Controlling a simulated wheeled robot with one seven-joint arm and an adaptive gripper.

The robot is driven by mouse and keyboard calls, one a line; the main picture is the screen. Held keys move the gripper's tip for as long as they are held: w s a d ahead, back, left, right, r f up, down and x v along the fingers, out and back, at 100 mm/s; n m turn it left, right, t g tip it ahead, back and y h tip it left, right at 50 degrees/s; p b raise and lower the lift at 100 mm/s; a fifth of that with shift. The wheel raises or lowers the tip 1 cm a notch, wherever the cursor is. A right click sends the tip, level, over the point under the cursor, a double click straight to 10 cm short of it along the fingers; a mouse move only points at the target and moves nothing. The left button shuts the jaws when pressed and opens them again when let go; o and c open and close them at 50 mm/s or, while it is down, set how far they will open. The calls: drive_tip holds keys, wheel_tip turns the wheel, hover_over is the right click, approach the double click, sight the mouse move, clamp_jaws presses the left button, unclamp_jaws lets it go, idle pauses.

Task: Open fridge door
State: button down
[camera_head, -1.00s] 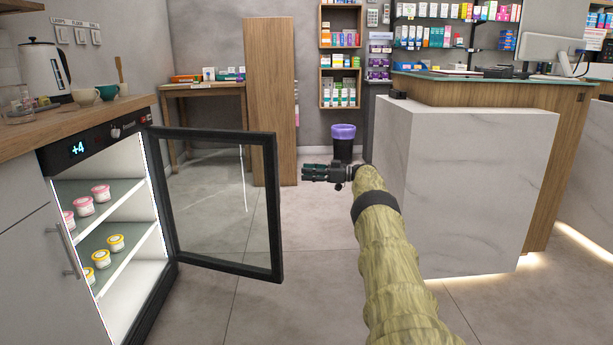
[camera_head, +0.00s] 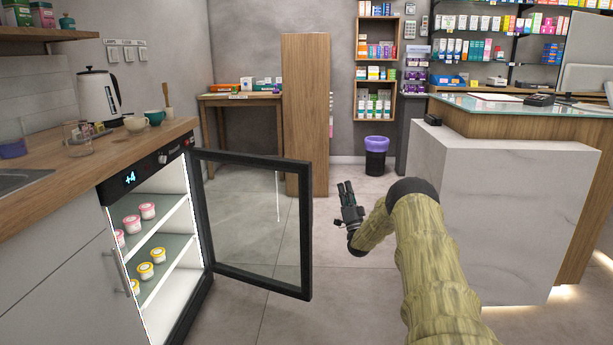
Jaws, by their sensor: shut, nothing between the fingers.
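The fridge (camera_head: 197,292) is built in under the wooden counter at the left, with a lit white inside and a +4 display. Its black-framed glass door (camera_head: 308,230) stands wide open, swung out to the right. Pink-lidded tubs (camera_head: 147,211) stand on the upper shelf and yellow-lidded tubs (camera_head: 158,256) on the lower one. My gripper (camera_head: 345,188) is shut and empty, to the right of the door's free edge and apart from it, with its fingers pointing up in the picture.
A white marble-faced counter (camera_head: 490,210) stands close on the right of my arm. A tall wooden panel (camera_head: 306,115), a small table (camera_head: 240,98) and a bin with a purple liner (camera_head: 376,155) are at the back. Grey floor (camera_head: 345,275) is clear between door and counter.

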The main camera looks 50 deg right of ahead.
sight(307, 183)
drive_tip(key=w+a+r+m+g+h+p, duration=0.15)
drive_tip(key=a+m+g+p, duration=0.35)
drive_tip(key=a+m+g, duration=0.65)
drive_tip(key=w+a+r+m+g+h+p, duration=0.15)
drive_tip(key=a+m+g+p, duration=0.35)
drive_tip(key=a, duration=1.1)
drive_tip(key=shift+n+g, duration=0.55)
drive_tip(key=shift+n, duration=0.1)
drive_tip(key=x, duration=0.8)
drive_tip(key=r+b+x, duration=0.1)
drive_tip(key=x, duration=0.4)
drive_tip(key=shift+s+d, duration=0.1)
drive_tip(key=shift+d, duration=0.05)
